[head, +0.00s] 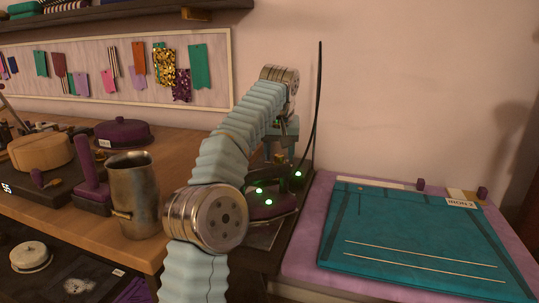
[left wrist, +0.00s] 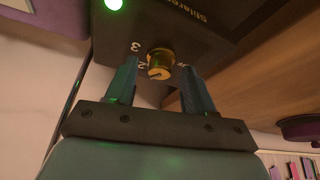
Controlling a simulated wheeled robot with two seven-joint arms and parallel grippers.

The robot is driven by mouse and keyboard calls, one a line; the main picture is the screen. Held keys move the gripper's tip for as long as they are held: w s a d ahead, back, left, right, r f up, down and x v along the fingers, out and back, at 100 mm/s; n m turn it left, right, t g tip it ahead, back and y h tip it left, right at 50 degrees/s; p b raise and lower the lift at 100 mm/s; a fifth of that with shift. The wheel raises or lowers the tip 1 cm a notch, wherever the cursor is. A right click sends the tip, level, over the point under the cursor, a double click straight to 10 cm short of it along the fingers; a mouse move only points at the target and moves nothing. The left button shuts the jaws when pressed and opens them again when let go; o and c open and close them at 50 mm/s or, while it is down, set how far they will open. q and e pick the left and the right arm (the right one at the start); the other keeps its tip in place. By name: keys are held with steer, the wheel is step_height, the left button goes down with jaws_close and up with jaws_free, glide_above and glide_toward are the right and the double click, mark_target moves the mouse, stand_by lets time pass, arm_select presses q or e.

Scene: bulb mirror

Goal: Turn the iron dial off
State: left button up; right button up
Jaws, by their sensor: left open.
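The dial (left wrist: 160,63) is a small round brass knob on a dark panel (left wrist: 205,40), in the left wrist view. Numbers, among them 2 and 3, are printed beside it. A dark mark shows on its face, but which number it points to I cannot tell. My left gripper (left wrist: 160,70) is open, with one finger on each side of the dial; whether they touch it I cannot tell. In the head view my left gripper (head: 281,148) is over the dark iron station (head: 291,215), partly behind my arm. The dial cannot be made out there.
Several green lights (head: 269,202) glow on the station. A thin black cable (head: 318,110) rises behind it. A metal mug (head: 134,195) stands left of my arm on the wooden bench. A purple-edged board with teal cloth (head: 410,235) lies to the right.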

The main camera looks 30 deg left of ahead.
arm_select(q)
steer(key=shift+f, duration=0.2)
steer(key=shift+c, duration=0.4)
jaws_close()
steer(key=shift+w+d+n+y, duration=0.15)
steer(key=shift+n+y, duration=0.25)
steer(key=shift+n, duration=0.8)
steer(key=shift+n+g+y, duration=0.3)
steer(key=shift+n+g, duration=0.3)
steer(key=shift+n, duration=0.5)
steer(key=shift+o, duration=0.4)
jaws_free()
steer(key=shift+r, duration=0.1)
